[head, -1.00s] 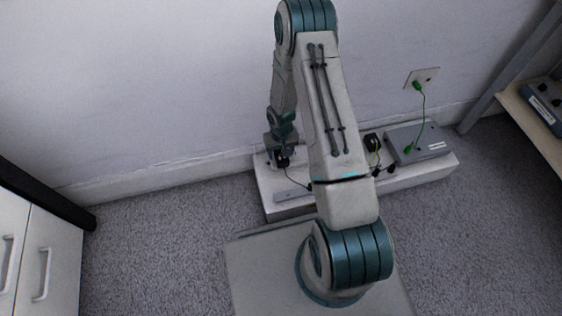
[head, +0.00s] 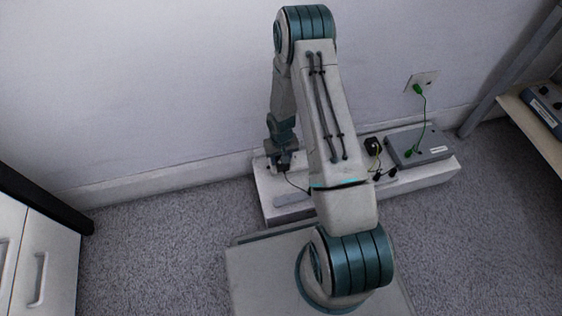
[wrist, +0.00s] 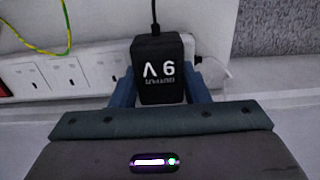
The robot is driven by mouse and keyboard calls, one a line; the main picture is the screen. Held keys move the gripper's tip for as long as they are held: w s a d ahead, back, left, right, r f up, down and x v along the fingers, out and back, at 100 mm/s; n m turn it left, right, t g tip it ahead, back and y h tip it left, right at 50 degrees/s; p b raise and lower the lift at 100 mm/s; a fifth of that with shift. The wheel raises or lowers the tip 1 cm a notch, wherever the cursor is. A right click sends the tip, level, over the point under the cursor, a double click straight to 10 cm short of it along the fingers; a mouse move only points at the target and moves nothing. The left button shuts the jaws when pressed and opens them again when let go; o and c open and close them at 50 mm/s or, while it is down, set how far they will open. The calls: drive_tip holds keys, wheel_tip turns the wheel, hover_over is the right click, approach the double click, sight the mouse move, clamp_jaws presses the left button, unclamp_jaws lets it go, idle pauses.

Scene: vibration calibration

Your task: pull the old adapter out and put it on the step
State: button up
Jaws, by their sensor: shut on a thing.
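The adapter is a black block marked 9 V (wrist: 158,70), with a black cable running from its far end. In the wrist view it sits between the blue fingers of my gripper (wrist: 160,90), which is shut on it. A white power strip (wrist: 62,72) with red switches lies to its left; I cannot tell whether the adapter is still seated in it. In the head view my gripper (head: 283,163) is low over the left end of the pale step (head: 410,180), hiding most of the adapter.
A second black adapter (head: 373,146) with a yellow-green cable and a grey box (head: 420,148) stand on the step's right part. A green cable joins the box to a wall socket (head: 422,82). A flat grey bar (head: 292,198) lies near the step's front left.

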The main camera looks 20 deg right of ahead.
drive_tip(key=shift+r+p, duration=0.55)
drive_tip(key=shift+r, duration=0.3)
idle(0.9)
drive_tip(key=shift+r+p, duration=1.15)
drive_tip(key=shift+r, duration=0.55)
drive_tip(key=shift+d, duration=0.1)
drive_tip(key=d+f+b, duration=0.1)
drive_tip(key=d, duration=0.9)
drive_tip(key=d+f+b, duration=0.1)
drive_tip(key=d+f, duration=0.1)
drive_tip(key=d, duration=0.8)
drive_tip(key=d+f+b, duration=0.1)
drive_tip(key=d+f, duration=0.1)
drive_tip(key=d, duration=0.7)
drive_tip(key=shift+s+d, duration=0.3)
drive_tip(key=shift+d, duration=0.1)
drive_tip(key=shift+f+b, duration=0.75)
drive_tip(key=shift+f, duration=0.2)
drive_tip(key=shift+f, duration=0.4)
